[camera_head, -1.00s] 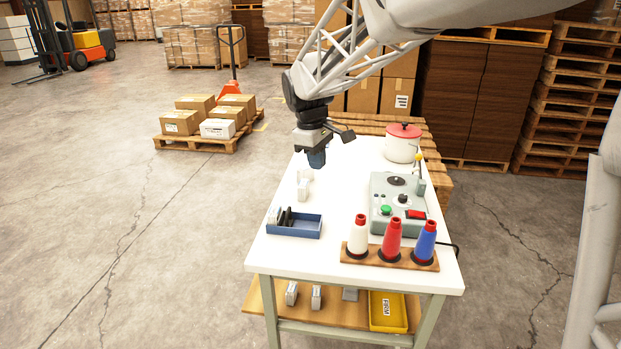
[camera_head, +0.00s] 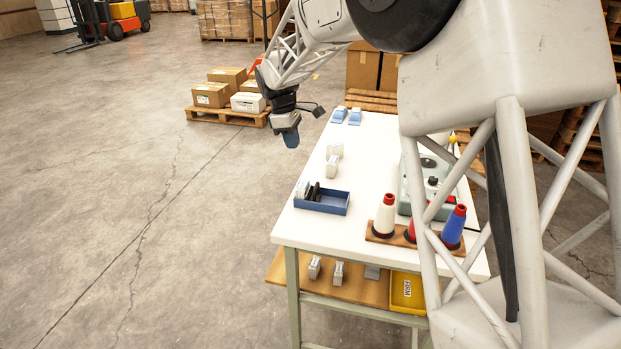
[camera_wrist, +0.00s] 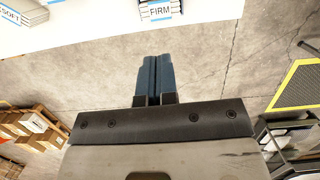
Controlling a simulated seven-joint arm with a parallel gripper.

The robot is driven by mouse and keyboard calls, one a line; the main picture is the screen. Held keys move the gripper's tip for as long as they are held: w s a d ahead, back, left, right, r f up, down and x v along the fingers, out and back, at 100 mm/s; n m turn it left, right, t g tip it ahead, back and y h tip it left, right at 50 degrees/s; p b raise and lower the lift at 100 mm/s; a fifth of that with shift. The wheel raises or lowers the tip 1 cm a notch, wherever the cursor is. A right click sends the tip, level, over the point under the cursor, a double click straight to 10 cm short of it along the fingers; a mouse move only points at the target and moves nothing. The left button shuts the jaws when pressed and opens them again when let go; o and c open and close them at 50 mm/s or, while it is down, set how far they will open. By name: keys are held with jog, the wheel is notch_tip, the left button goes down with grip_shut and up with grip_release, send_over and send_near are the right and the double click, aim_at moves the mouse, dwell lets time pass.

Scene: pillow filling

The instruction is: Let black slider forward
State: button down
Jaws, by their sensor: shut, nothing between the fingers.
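My gripper (camera_head: 291,141) hangs beyond the left edge of the white table, above the concrete floor. Its blue fingers are shut together and empty, as they also show in the wrist view (camera_wrist: 153,70). I cannot pick out a black slider for certain. Slim black pieces (camera_head: 313,191) stand in the blue tray (camera_head: 335,208) at the table's front left, well apart from my gripper. The grey-green machine (camera_head: 408,203) on the right, with a dark round part and a knob on top, is partly hidden by my arm.
White blocks (camera_head: 332,166) stand mid-table, and blue-and-white blocks (camera_head: 338,115) at its far end. Thread cones (camera_head: 386,212) stand on a wooden base at front right. The table's middle is largely clear.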

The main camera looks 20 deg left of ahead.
jog(key=shift+f, duration=0.1)
send_near(311, 197)
jog(key=shift+s+f, duration=0.1)
jog(key=shift+f, duration=0.4)
jog(key=shift+d+f, duration=0.6)
jog(key=shift+d, duration=0.3)
jog(key=shift+d, duration=0.1)
jog(key=shift+d, duration=1.45)
